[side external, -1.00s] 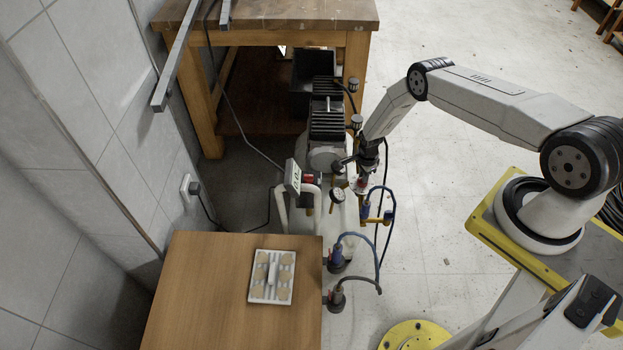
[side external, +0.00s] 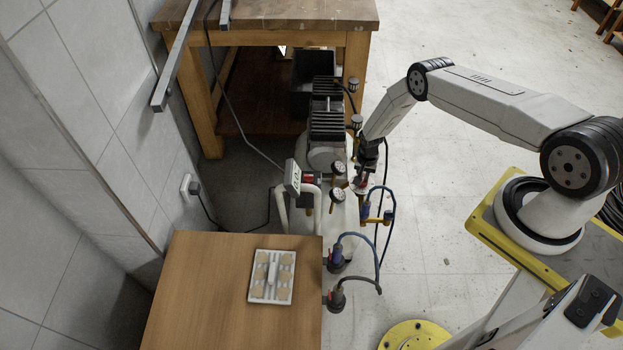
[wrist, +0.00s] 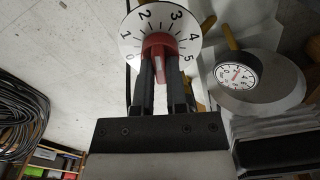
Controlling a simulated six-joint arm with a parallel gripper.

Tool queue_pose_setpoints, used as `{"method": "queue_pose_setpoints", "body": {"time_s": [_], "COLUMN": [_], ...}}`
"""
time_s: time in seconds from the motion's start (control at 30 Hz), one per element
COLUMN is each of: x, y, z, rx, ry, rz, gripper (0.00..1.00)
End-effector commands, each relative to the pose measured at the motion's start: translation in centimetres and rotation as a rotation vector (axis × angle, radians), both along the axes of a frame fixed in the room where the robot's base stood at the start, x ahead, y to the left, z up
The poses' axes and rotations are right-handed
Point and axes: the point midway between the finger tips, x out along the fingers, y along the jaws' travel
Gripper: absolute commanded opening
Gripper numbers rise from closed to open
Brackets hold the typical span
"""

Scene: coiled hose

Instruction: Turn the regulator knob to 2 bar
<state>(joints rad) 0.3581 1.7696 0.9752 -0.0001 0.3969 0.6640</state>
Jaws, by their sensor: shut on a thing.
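The red regulator knob (wrist: 158,42) sits in the middle of a white dial (wrist: 187,22) numbered 0 to 5 in the wrist view. My gripper (wrist: 160,76) is shut on the knob, one dark finger on each side of its grip. The 2 is at the dial's upper left, the 3 at its upper right. I cannot make out which number the knob points to. In the side view my gripper (side external: 361,181) reaches down to the regulator by the compressor; the knob is small and partly hidden there.
A round gauge (wrist: 237,75) is right of the dial in the wrist view.

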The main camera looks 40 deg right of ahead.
Motion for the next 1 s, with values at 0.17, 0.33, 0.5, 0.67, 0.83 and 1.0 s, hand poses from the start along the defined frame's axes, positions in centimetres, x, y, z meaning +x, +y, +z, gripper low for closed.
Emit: {"method": "queue_pose_setpoints", "body": {"time_s": [0.17, 0.33, 0.5, 0.67, 0.83, 1.0], "x": [0.0, 0.0, 0.0, 0.0, 0.0, 0.0], "y": [-0.02, -0.02, -0.02, -0.02, -0.02, -0.02], "z": [-0.02, -0.02, -0.02, -0.03, -0.03, -0.02], "rx": [-0.001, 0.0, 0.0, 0.0, 0.0, -0.001], "ry": [-0.001, -0.001, -0.001, -0.001, -0.001, -0.001], "rz": [0.124, 0.2, 0.236, 0.243, 0.242, 0.241], "gripper": [0.0, 0.0, 0.0, 0.0, 0.0, 0.48]}}
